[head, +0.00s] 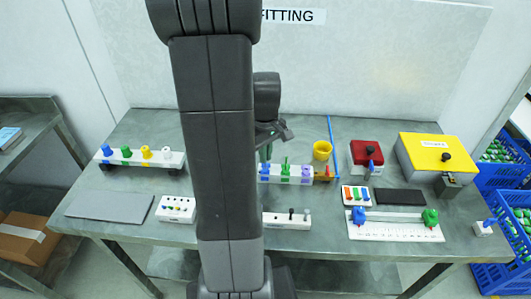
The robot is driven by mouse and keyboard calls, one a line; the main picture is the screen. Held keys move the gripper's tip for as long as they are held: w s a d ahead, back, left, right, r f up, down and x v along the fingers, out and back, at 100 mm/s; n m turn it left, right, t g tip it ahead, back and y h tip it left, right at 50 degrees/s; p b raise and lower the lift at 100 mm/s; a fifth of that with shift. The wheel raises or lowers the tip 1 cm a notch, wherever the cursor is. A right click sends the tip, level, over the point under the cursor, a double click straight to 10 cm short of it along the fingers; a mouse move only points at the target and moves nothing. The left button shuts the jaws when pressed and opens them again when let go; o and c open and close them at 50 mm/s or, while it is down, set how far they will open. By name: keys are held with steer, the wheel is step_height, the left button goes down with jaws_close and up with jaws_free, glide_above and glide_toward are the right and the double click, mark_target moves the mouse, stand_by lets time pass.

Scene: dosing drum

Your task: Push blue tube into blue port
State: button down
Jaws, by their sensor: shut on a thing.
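My gripper (268,141) is behind my own arm, above the middle white rail (295,179), with its fingers small and partly hidden. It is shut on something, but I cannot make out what. A thin blue strip or tube (331,143) runs up the table to the right of my gripper; I cannot tell which it is. A blue fitting (106,151) stands at the left end of the left white rail (140,163), beside green, yellow and white ones. I cannot tell whether it is the blue port. Part of the middle rail is hidden by my arm.
A yellow cup (322,150), a red box (366,155) and a yellow-lidded box (436,155) stand right of my gripper. A white board with blue and green clamps (394,225) lies at the front right. A bare grey plate (110,207) lies at the front left.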

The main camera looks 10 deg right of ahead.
steer(key=shift+f+b, duration=0.6)
steer(key=shift+f, duration=0.35)
steer(key=c, duration=1.5)
jaws_free()
steer(key=shift+r, duration=0.1)
step_height(320, 180, up, 14)
steer(key=shift+f, duration=0.15)
